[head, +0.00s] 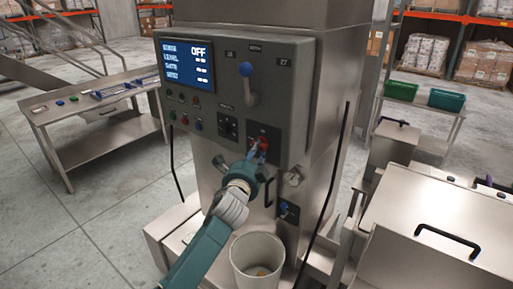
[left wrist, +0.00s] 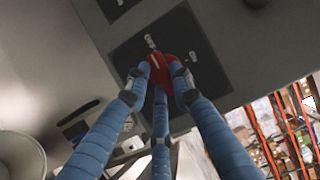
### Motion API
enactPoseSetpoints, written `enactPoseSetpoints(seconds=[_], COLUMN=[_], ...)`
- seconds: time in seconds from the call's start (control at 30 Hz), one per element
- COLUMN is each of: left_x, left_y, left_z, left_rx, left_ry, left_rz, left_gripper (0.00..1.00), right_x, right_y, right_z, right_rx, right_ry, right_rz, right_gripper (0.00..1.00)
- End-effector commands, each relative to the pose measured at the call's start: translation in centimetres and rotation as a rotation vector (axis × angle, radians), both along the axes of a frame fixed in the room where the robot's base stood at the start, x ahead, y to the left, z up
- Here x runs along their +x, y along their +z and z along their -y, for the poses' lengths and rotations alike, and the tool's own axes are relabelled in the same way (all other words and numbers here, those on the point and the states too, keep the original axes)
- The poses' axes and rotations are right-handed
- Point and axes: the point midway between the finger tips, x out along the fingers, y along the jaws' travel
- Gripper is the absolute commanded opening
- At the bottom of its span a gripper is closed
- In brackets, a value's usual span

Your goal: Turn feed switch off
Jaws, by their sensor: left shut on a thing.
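A red switch knob (head: 264,143) sits on a small dark plate low on the grey control panel (head: 285,105) of a tall metal machine. My left gripper (head: 255,153) reaches up to it from below. In the left wrist view the blue fingers of my left gripper (left wrist: 160,76) close on the red knob (left wrist: 158,62) from both sides, with a pale line on the knob's face. The gripper hides part of the knob and its plate. I cannot read the label. The panel's screen (head: 186,65) shows "OFF" at its top. My right gripper is not in view.
A blue-balled lever (head: 248,85) stands above the knob, and a smaller switch plate (head: 289,211) is below right. A pale bucket (head: 258,262) stands beneath. A metal bench (head: 95,125) is at left; metal bins (head: 430,215) with black handles stand at right.

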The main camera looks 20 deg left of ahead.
Motion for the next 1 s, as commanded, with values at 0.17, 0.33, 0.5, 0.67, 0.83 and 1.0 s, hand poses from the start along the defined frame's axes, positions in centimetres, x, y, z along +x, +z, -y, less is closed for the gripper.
enactPoseSetpoints(seconds=[0.17, 0.33, 0.5, 0.67, 0.83, 1.0], left_x=[0.03, 0.03, 0.03, 0.03, 0.03, -0.09], left_y=[0.30, 0.24, 0.23, 0.23, 0.15, 0.07], left_z=[-0.17, -0.16, -0.17, -0.15, -0.07, -0.02], left_rx=[-0.027, -0.034, -0.034, -0.034, -0.033, -0.033], left_ry=[0.003, 0.003, 0.003, 0.002, 0.001, 0.001], left_rz=[-0.007, -0.008, -0.008, -0.008, -0.010, -0.011], left_gripper=[0.00, 0.00, 0.00, 0.36, 0.42, 0.42], right_x=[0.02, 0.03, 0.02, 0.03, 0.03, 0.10], right_y=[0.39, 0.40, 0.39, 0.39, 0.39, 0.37], right_z=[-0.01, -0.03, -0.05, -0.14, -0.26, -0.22], right_rx=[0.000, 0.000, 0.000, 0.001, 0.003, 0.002], right_ry=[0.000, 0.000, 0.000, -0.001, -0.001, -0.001], right_rz=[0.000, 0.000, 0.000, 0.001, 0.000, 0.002], right_gripper=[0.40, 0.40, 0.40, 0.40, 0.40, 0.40])
